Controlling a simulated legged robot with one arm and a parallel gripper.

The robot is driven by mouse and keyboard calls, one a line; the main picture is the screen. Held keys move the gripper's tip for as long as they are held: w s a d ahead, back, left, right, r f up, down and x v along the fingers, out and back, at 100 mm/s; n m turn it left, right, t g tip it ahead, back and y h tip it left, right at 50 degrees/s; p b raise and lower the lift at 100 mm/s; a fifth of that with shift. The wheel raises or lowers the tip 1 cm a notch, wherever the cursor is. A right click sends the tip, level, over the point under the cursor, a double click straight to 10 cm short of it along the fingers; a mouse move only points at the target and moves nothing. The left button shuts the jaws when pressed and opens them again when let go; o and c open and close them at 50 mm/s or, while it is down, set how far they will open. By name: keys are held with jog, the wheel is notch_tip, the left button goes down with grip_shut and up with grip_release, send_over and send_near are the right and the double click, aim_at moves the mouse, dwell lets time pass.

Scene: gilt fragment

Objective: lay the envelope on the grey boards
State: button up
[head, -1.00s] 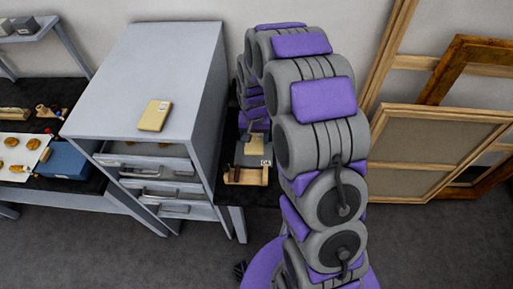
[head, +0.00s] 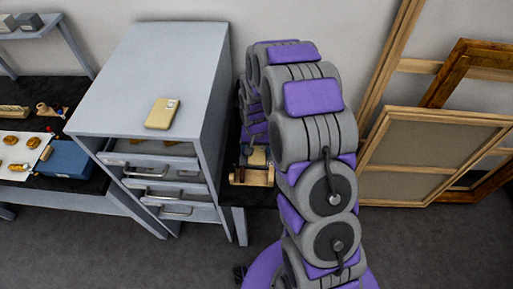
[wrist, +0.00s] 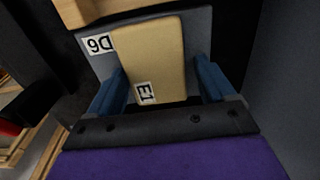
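A tan envelope (wrist: 152,55) with a white E1 label shows in the wrist view, flat over the grey boards (wrist: 199,22), which carry a D6 label. It appears to lie on them, though its underside is hidden. My gripper (wrist: 160,66) has its two blue fingers apart, one on each side of the envelope. The left finger is close to the envelope's edge, and a small gap shows at the right finger. In the head view my arm hides most of this spot; a small tan patch shows beside it.
A similar tan packet (head: 162,113) lies on top of the grey drawer cabinet (head: 150,60). A wooden piece (head: 252,177) stands at the black table's front edge. A blue box (head: 66,160) is at the left. Wooden frames (head: 430,150) lean at the right.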

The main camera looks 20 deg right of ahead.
aim_at(257, 150)
jog(key=shift+o, duration=0.7)
jog(key=shift+d, duration=0.1)
jog(key=shift+o, duration=0.2)
jog(key=shift+d+r, duration=0.1)
jog(key=shift+d, duration=0.9)
jog(key=r, duration=0.2)
jog(key=a+r, duration=0.1)
jog(key=a+r+p, duration=0.1)
jog(key=r, duration=0.1)
jog(key=shift+r, duration=0.35)
jog(key=s+r+p, duration=0.1)
jog(key=s+r, duration=0.5)
jog(key=r, duration=0.6)
jog(key=s+r+n+g, duration=0.1)
jog(key=s+r, duration=0.4)
jog(key=s, duration=0.9)
jog(key=s+d+r+n, duration=0.1)
jog(key=s+r, duration=0.3)
jog(key=s, duration=1)
jog(key=shift+r+n+g, duration=0.4)
jog(key=shift+n, duration=0.4)
